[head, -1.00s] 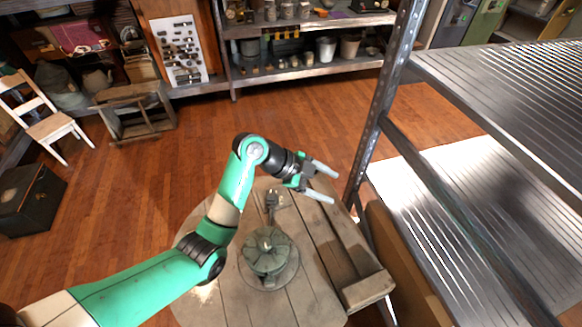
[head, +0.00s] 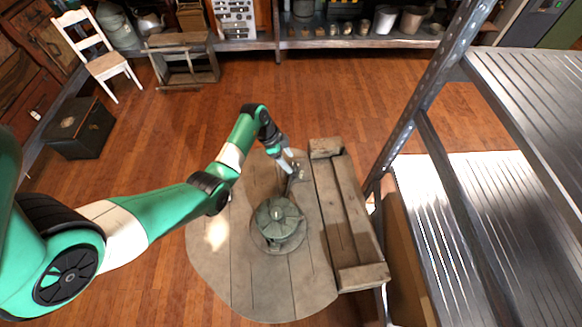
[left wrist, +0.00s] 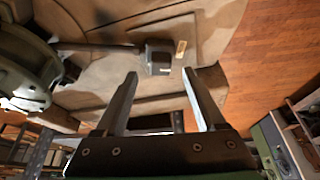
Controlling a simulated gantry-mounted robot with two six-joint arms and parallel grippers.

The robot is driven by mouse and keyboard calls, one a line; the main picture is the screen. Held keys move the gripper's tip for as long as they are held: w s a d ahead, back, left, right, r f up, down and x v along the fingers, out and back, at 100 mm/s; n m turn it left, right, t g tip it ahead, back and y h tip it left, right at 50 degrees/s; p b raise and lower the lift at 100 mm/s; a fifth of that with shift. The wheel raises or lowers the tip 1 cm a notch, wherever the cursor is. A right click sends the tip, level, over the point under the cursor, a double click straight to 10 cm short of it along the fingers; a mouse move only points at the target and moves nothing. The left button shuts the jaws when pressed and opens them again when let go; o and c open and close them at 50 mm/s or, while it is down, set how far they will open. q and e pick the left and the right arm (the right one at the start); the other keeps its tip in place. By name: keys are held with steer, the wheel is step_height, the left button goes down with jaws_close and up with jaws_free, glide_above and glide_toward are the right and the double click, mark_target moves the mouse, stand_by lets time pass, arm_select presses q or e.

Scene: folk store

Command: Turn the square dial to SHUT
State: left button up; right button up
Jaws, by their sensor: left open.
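The square dial (left wrist: 158,58) shows in the left wrist view as a small grey block at the end of a dark rod. A small tan plate (left wrist: 181,48) lies beside it; I cannot read any lettering. The rod leads to a round grey-green device (head: 278,222) on a round wooden table (head: 240,275). My left gripper (left wrist: 160,74) is open, with the dial just beyond and between its fingertips, apparently apart from them. In the head view the left gripper (head: 289,165) is at the far side of the device, and the dial is hard to tell from the fingers there. My right gripper is not in view.
A metal shelf rack (head: 425,110) rises farther right. A white chair (head: 105,62) and a dark chest (head: 80,128) are at the left. The wooden floor behind the table is clear.

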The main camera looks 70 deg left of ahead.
mark_target(292, 167)
arm_select(q)
steer(key=b+x, duration=0.1)
steer(key=x, duration=0.1)
steer(key=shift+f, duration=0.35)
steer(key=shift+w, duration=0.1)
steer(key=shift+r, duration=0.1)
jaws_close()
